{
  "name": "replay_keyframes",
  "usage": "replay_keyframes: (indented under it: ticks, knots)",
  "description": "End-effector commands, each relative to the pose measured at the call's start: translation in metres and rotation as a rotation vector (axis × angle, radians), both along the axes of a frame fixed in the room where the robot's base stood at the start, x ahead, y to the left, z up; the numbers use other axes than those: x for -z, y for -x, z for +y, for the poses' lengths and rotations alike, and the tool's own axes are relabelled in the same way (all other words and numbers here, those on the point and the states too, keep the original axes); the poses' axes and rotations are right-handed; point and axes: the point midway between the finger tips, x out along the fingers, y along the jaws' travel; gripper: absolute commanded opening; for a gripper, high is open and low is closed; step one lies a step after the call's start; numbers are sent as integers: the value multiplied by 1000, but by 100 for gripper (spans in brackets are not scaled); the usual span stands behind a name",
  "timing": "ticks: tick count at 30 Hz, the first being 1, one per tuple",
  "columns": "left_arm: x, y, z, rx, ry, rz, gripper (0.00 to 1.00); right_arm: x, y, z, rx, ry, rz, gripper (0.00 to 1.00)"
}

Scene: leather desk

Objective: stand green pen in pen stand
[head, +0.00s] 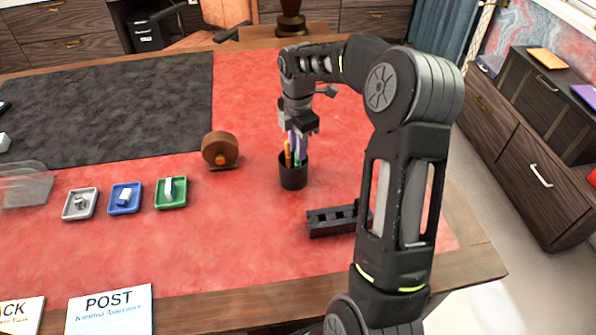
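The pen stand (293,178) is a small black cup, upright on the red desk top. An orange pen (288,154) and a purple pen (300,146) rise from it. A bit of green (297,161) shows low between them at the cup's mouth, and I take it for part of the green pen. My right gripper (298,128) points down right above the cup, at the tops of the pens. Its fingers are small and overlap the pens, so I cannot tell whether it is shut on one. My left gripper is out of view.
A black slotted rest (332,220) lies right of the cup, near my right arm. A brown round dispenser (220,150) stands to the left. Grey (68,213), blue (114,210) and green (163,204) trays hold small items. The red surface in front of the cup is clear.

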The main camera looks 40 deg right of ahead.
Motion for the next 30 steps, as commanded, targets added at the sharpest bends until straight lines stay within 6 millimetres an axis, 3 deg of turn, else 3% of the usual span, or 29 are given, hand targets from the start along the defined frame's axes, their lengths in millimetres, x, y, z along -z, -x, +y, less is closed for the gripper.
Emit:
replay_keyframes:
  ticks: [1, 4, 23, 30]
  knots:
    - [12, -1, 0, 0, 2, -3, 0, 15, 0, 0, 0, 0, 1, 19]
    - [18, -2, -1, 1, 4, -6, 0, 23, 0, 0, 0, 0, 0, 19]
    - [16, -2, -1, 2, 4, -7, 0, 23, 0, 0, 0, 0, 0, 19]
    - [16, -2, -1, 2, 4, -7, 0, 23, 0, 0, 0, 0, 0, 2]
